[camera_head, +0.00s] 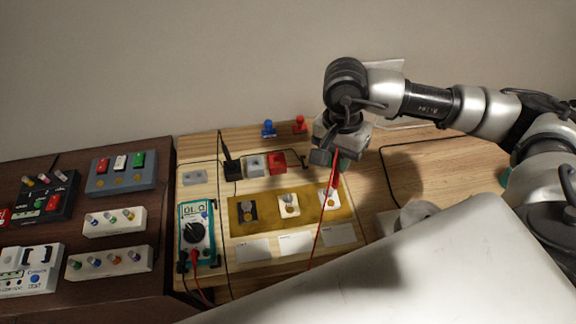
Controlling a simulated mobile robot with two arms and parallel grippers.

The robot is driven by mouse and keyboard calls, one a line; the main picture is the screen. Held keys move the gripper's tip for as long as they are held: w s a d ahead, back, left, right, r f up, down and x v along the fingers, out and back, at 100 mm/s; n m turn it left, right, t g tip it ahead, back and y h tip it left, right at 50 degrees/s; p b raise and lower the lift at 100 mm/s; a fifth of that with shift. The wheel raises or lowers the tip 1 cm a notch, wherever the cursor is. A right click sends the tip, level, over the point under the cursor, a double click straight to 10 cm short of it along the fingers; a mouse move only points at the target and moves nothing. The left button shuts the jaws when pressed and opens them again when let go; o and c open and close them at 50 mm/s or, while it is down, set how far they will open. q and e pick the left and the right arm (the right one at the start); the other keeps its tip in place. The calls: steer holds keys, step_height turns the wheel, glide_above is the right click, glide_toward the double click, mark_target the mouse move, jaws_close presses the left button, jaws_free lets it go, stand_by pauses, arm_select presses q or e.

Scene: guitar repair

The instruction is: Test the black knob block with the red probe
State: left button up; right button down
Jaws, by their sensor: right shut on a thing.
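The black knob block (247,212) sits at the left end of a gold mat (268,209) on the light wooden bench. My right gripper (337,158) is shut on the red probe (335,180), which points down with its red cable trailing towards the bottom of the picture. The probe is over the right end of the mat, beside the white block (326,199) and well to the right of the black one. Whether its tip touches anything I cannot tell. A teal multimeter (196,233) lies left of the mat. My left gripper is out of view.
A cream block (289,206) sits mid-mat. White label cards (296,243) lie in front. Behind the mat are a black holder (232,163), a grey block (254,165) and a red holder (278,162). Pedals (122,172) and knob strips (115,221) fill the dark table at left.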

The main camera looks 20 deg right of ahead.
steer(key=w+a+t+y, duration=0.2)
steer(key=w+a, duration=0.1)
steer(key=a, duration=1.5)
steer(key=shift+s+d+f, duration=0.1)
steer(key=shift+s+f, duration=0.05)
steer(key=shift+f, duration=2.25)
steer(key=shift+b, duration=0.95)
steer(key=shift+f+b, duration=0.6)
steer(key=shift+b, duration=0.15)
steer(key=shift+b, duration=0.45)
stand_by(1.6)
